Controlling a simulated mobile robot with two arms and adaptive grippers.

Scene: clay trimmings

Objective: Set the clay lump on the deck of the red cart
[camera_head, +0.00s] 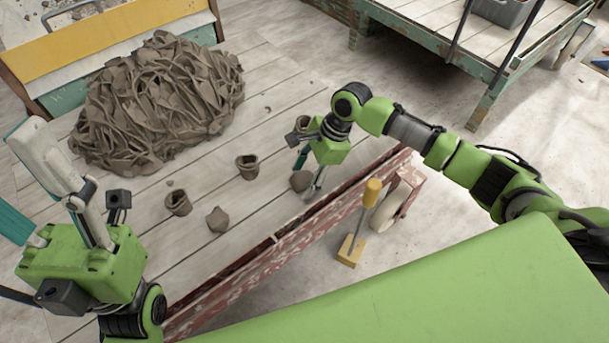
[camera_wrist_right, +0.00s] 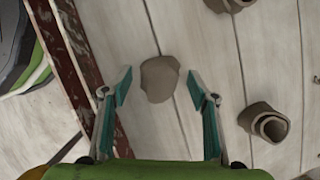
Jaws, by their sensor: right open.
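A grey-brown clay lump (camera_head: 300,181) lies on pale planks just inside a red, peeling edge rail (camera_head: 270,246). The planked surface (camera_head: 275,85) with this rail looks like the deck of the red cart. My right gripper (camera_head: 308,180) is open, low over the lump. In the right wrist view the lump (camera_wrist_right: 160,79) lies between the open fingertips (camera_wrist_right: 159,73), with a gap on each side. A second lump (camera_head: 217,219) lies farther left on the planks. My left gripper (camera_head: 82,262) is at the lower left; its finger opening is unclear.
A large heap of clay trimmings (camera_head: 155,103) covers the back left. Small pots (camera_head: 247,166) (camera_head: 178,202) stand on the planks; another (camera_head: 303,123) is behind my right gripper. A yellow-knobbed rod (camera_head: 363,215) stands outside the rail. A green-framed planked table (camera_head: 440,35) is top right.

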